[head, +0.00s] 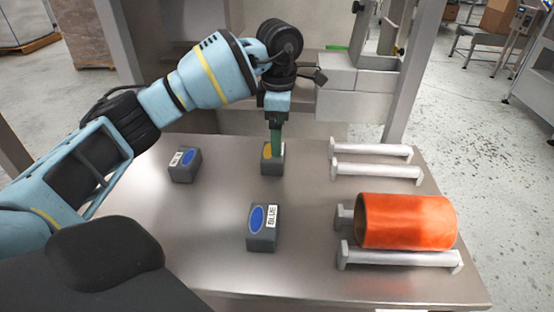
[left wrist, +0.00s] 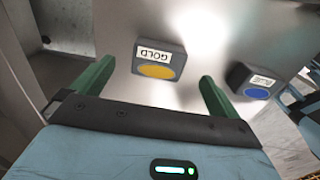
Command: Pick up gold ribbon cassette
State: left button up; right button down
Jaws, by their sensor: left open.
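The gold ribbon cassette (head: 267,168) is a small dark grey block with a gold oval, standing on the metal table (head: 330,280) near its back middle. In the left wrist view the gold cassette (left wrist: 160,61) shows its GOLD label and gold oval ahead of the fingers. My left gripper (head: 276,148) points down at the cassette in the head view, its green fingers covering part of it. In the left wrist view the left gripper (left wrist: 155,85) is open, with the cassette apart from both fingers and nothing held. My right gripper is not in view.
Two cassettes with blue ovals stand nearby, one at the left (head: 185,165) and one labelled BLUE in front (head: 262,228). An orange roll (head: 405,221) lies on the right near grey bars (head: 375,171). The table between the cassettes is clear.

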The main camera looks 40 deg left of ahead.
pick_arm(q)
jog(key=shift+f, duration=1.3)
jog(key=f, duration=0.2)
jog(key=a+f, duration=0.1)
jog(key=f, duration=0.1)
jog(key=shift+s, duration=0.35)
jog(key=shift+f, duration=0.6)
jog(key=shift+c, duration=0.4)
jog(key=c, duration=1)
